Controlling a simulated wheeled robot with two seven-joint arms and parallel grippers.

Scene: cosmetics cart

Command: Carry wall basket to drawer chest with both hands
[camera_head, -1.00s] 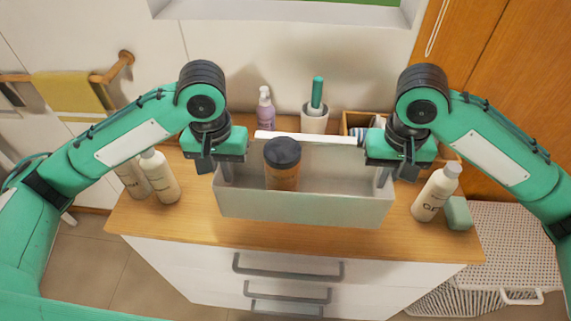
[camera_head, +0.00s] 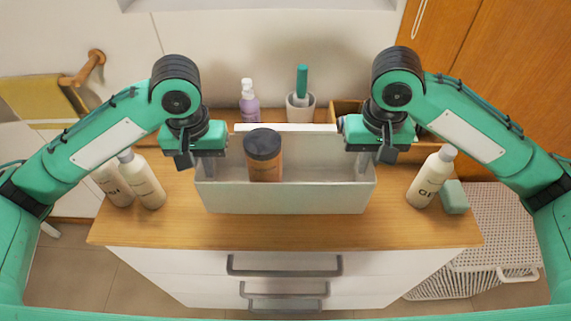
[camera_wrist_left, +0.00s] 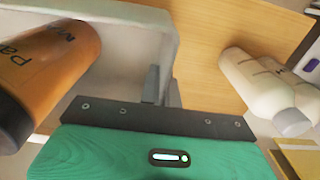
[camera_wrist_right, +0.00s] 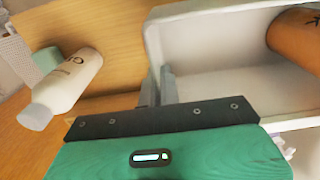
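The pale grey wall basket (camera_head: 285,199) is an open box over the middle of the drawer chest's wooden top (camera_head: 285,233). It looks level; I cannot tell whether it touches the top. An orange bottle with a dark cap (camera_head: 264,160) stands inside it, left of the middle. My left gripper (camera_head: 208,170) is at the basket's left end, its fingers closed around the end wall, as the left wrist view (camera_wrist_left: 162,92) shows. My right gripper (camera_head: 364,165) is closed on the right end wall, also in the right wrist view (camera_wrist_right: 160,90).
Two white bottles (camera_head: 143,181) stand left of the basket. Another white bottle (camera_head: 430,178) and a green block (camera_head: 454,196) are to the right. Behind are a purple pump bottle (camera_head: 249,103), a cup (camera_head: 300,107) and a wooden box (camera_head: 345,110). A woven hamper (camera_head: 490,240) stands at right.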

